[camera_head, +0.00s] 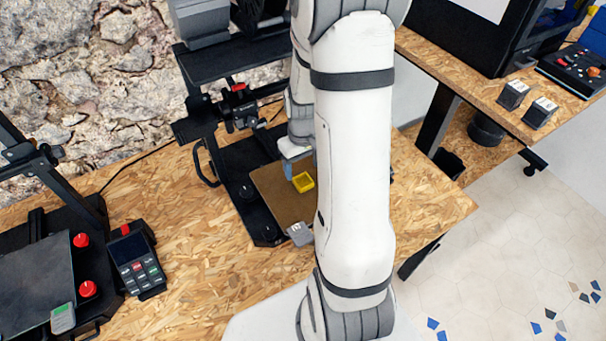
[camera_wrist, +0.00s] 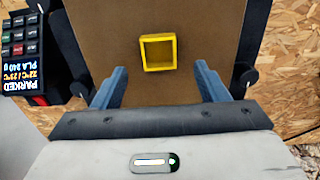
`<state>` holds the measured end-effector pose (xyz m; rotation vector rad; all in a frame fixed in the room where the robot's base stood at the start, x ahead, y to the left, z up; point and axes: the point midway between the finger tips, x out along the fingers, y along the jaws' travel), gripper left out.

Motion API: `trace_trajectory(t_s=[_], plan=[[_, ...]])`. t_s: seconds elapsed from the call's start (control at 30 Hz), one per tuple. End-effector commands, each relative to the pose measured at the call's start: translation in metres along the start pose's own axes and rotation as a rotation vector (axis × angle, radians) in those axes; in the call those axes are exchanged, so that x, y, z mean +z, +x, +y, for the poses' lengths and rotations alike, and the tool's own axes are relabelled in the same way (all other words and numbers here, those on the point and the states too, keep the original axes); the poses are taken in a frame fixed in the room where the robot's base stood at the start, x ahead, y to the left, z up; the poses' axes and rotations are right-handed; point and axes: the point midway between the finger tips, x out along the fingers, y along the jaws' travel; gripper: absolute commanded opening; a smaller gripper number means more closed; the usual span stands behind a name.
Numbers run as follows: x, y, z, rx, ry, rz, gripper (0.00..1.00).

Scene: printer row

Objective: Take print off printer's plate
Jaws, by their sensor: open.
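The print is a small yellow open-topped square box (camera_head: 303,182) on the brown build plate (camera_head: 272,188) of the middle printer. In the wrist view the yellow box (camera_wrist: 158,52) sits upright on the plate (camera_wrist: 100,30), ahead of my fingers and between their lines. My gripper (camera_wrist: 160,80) is open, its two blue fingers apart with nothing between them. In the head view my gripper (camera_head: 291,168) is just left of and behind the box; my arm hides the right part of the printer and plate.
The printer's black frame (camera_head: 215,135) rises behind the plate. Another printer with a dark bed (camera_head: 35,285) stands at left, beside a control box (camera_head: 137,262). A grey tag (camera_head: 299,233) is at the plate's front edge. A second table at right holds small grey blocks (camera_head: 513,94).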

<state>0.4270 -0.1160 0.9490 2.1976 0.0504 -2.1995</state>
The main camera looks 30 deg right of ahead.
Motion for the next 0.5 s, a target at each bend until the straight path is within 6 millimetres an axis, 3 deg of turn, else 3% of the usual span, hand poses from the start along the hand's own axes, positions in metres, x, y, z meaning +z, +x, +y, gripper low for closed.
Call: trace_trajectory(t_s=[0.5], plan=[[0.0, 0.051, 0.002, 0.001, 0.007, -0.001, 0.67]])
